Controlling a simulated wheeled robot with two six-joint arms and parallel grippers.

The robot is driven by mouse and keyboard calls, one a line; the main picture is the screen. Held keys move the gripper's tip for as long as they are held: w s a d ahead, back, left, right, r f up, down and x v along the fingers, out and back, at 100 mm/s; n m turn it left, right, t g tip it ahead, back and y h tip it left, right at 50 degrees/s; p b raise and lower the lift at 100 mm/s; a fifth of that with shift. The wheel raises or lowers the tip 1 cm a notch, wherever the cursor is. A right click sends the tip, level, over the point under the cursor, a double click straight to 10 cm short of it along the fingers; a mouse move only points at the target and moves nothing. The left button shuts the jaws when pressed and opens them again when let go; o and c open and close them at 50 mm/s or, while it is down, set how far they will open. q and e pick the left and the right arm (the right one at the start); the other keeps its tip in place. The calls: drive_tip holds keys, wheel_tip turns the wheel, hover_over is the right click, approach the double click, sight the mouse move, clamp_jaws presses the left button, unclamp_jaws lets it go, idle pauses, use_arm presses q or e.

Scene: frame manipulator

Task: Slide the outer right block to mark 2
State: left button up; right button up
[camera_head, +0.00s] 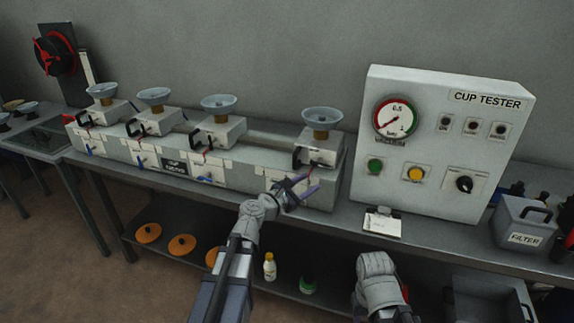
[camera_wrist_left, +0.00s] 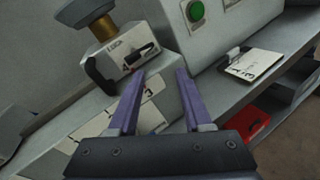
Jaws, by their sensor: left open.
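The outer right block (camera_head: 316,152) is a light grey block with a brass-necked cup on top and a black handle on its left side. It sits at the right end of the long rail unit (camera_head: 240,180). My left gripper (camera_head: 303,185) is open and empty, in front of and below the block. Its purple fingers (camera_wrist_left: 158,76) appear apart from the block.
Several similar blocks with cups stand left along the rail. The cup tester cabinet (camera_head: 440,140) stands close on the right, with a clipboard (camera_head: 382,222) before it. A filter box (camera_head: 524,226) is further right. My right forearm shows low in the head view.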

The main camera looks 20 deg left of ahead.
sight(295, 167)
use_arm(q)
drive_tip(key=w+a+r+n+t+y, duration=0.1)
drive_tip(key=a+r+n+t+y, duration=0.15)
drive_tip(key=a+n, duration=0.45)
drive_tip(key=shift+m+y, duration=0.25)
drive_tip(key=shift+m, duration=0.05)
drive_tip(key=shift+a+f+x, duration=0.1)
drive_tip(key=shift+a+x, duration=0.1)
drive_tip(key=shift+x, duration=1.15)
drive_tip(key=shift+a+f+x, duration=0.1)
drive_tip(key=shift+a+x, duration=0.1)
drive_tip(key=shift+x, duration=1.15)
drive_tip(key=shift+a+f+x, duration=0.1)
drive_tip(key=shift+a+x, duration=0.1)
drive_tip(key=shift+x, duration=1.1)
drive_tip(key=shift+w, duration=0.1)
drive_tip(key=shift+c, duration=0.2)
clamp_jaws()
